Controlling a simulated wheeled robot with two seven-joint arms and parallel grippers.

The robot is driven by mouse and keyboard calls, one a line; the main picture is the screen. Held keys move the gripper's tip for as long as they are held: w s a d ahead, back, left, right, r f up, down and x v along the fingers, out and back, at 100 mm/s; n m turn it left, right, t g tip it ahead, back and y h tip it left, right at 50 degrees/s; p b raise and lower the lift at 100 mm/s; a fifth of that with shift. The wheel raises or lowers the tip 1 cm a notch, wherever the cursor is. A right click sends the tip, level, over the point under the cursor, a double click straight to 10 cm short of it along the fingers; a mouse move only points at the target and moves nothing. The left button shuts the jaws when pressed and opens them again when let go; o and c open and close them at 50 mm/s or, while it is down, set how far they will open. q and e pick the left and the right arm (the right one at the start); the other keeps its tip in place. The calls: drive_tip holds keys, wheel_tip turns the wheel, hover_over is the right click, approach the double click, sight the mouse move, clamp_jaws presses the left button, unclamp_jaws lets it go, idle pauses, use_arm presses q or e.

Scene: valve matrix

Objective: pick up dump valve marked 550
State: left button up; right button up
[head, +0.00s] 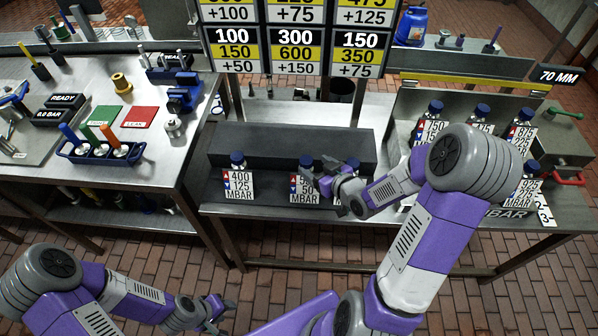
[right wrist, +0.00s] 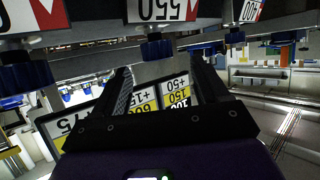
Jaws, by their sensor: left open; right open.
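The valve marked 550 (right wrist: 160,10) shows at the top middle of the upside-down right wrist view, its blue knob below the label. In the head view it is the middle valve (head: 304,188) on the centre bench, its label partly legible. My right gripper (head: 332,167) is open just right of it. In the wrist view, the open fingers of this gripper (right wrist: 161,70) point towards the blue knob, which appears between their tips; contact is not visible. My left gripper (head: 222,308) is open and empty at the lower left, away from the benches.
A valve marked 400 (head: 239,182) stands left of the 550 one. Another valve on its right is largely hidden by my gripper. Several labelled valves (head: 481,122) stand on the right bench. A number board (head: 297,40) hangs behind. The left table (head: 150,170) holds a blue rack.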

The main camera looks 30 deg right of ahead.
sight(308, 162)
drive_tip(key=x, duration=0.3)
drive_tip(key=shift+d+r, duration=0.1)
drive_tip(key=shift+w+f+b, duration=0.35)
drive_tip(key=shift+w, duration=0.05)
drive_tip(key=x, duration=0.4)
clamp_jaws()
